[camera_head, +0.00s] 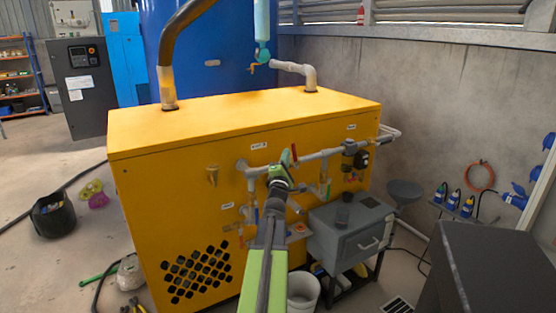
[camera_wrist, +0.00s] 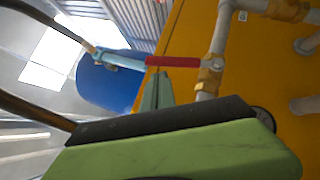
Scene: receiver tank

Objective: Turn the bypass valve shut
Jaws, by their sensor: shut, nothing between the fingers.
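A valve with a red lever (camera_head: 295,153) sits on the upper grey pipe on the front of the yellow machine. I take it for the bypass valve, but the small labels are too small to read. In the wrist view the red lever (camera_wrist: 172,62) stands out from a brass body (camera_wrist: 210,76), roughly crosswise to the pipe. My gripper (camera_head: 286,158) is shut and empty, just left of the lever in the head view. In the wrist view its tip (camera_wrist: 156,90) is close beside the lever; whether they touch I cannot tell.
The yellow machine (camera_head: 150,200) fills the middle. Other pipes and small valves lie below and right of my gripper. A grey cabinet (camera_head: 345,245) stands close on the right, with a white bucket (camera_head: 302,290) beside it. A black bin (camera_head: 54,216) stands at left on open floor.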

